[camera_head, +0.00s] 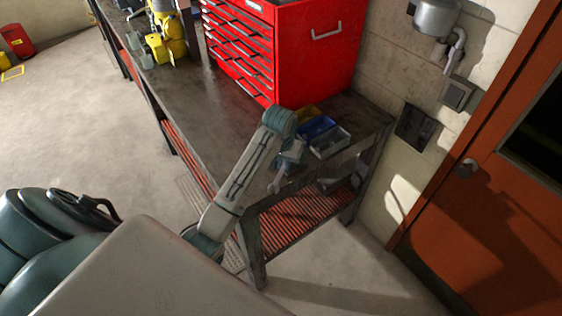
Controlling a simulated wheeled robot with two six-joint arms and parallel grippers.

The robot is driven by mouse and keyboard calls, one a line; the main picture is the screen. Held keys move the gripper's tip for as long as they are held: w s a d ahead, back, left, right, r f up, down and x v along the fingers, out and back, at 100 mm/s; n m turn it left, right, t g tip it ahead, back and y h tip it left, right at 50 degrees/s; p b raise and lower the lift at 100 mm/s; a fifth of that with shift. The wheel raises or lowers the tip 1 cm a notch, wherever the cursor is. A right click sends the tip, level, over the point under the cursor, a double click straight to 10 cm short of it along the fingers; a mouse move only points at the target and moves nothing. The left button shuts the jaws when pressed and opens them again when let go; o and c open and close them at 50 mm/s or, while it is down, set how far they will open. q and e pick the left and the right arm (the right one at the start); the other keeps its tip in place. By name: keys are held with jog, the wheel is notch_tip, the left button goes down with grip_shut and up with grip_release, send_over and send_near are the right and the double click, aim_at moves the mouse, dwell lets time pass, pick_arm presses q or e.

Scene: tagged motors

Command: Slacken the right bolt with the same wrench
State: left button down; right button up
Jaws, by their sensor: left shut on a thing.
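My left gripper (287,165) hangs at the front edge of the workbench, beside the small bins, with its fingers partly hidden by its own wrist. It is shut on a small grey thing that looks like the wrench (275,186), whose end points down and to the left near the bench corner. A yellow machine (171,34), perhaps a motor, stands on the far part of the bench. No bolt can be made out. My right gripper is not in view.
A red tool chest (318,55) stands on the workbench (225,125). A blue bin (316,126), a yellow bin (306,115) and a grey bin (330,143) sit right of my gripper. An orange door (480,220) is at the right. The floor (95,120) left of the bench is clear.

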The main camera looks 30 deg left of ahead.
pick_arm(q)
jog(key=shift+w+d+n, duration=0.25)
jog(key=shift+d+n, duration=0.65)
jog(key=shift+n, duration=0.2)
jog(key=shift+w+d+n, duration=0.4)
jog(key=shift+d+n, duration=0.35)
jog(key=shift+n, duration=0.35)
jog(key=shift+w+d+y, duration=0.1)
jog(key=shift+y, duration=0.2)
